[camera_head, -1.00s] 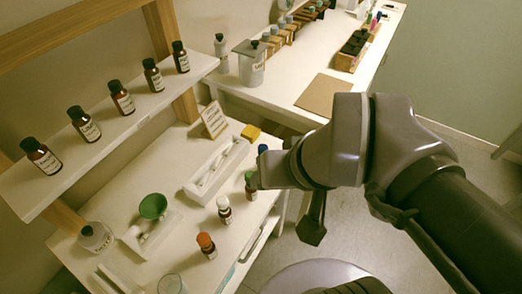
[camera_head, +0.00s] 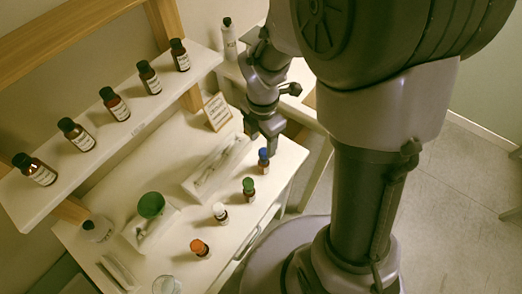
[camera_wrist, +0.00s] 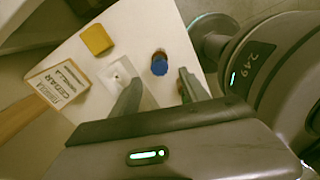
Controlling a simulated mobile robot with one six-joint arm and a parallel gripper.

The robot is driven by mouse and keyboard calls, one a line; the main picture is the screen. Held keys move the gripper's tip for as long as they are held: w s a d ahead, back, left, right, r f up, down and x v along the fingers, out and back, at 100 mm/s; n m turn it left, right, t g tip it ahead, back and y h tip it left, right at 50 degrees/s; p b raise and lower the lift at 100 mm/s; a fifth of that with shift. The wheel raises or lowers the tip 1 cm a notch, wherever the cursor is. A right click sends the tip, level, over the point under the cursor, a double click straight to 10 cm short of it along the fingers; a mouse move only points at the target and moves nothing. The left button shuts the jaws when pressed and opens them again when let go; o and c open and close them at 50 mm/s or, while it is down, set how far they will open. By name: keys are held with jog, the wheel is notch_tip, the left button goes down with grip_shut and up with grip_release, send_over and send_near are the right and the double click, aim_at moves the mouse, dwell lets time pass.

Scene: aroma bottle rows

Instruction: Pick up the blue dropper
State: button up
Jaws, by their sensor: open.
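The blue dropper is a small dark bottle with a blue cap (camera_head: 263,154). It stands upright at the back right end of a row on the white table (camera_head: 167,240). In the wrist view its blue cap (camera_wrist: 159,66) shows from above, beyond and roughly between my fingertips. My gripper (camera_head: 263,134) is open, close to the blue dropper and just behind and above it in the head view. In the wrist view the two fingers of my gripper (camera_wrist: 158,90) are apart with nothing between them.
Green-capped (camera_head: 249,189), white-capped (camera_head: 220,212) and orange-capped (camera_head: 199,247) bottles continue the row towards the front. A white tray (camera_head: 196,186) lies left of the blue dropper. A sign card (camera_wrist: 59,82) and a yellow block (camera_wrist: 96,39) are nearby. Several brown bottles stand on the shelf (camera_head: 40,198).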

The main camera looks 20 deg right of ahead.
aim_at(264, 151)
jog(key=f+b, duration=0.3)
jog(key=f, duration=0.3)
jog(key=shift+d, duration=0.2)
jog(key=shift+r, duration=0.2)
jog(key=shift+c, duration=0.2)
jog(key=c, duration=0.7)
jog(key=shift+c, duration=0.2)
notch_tip(264, 151, up, 10)
jog(key=p, duration=0.5)
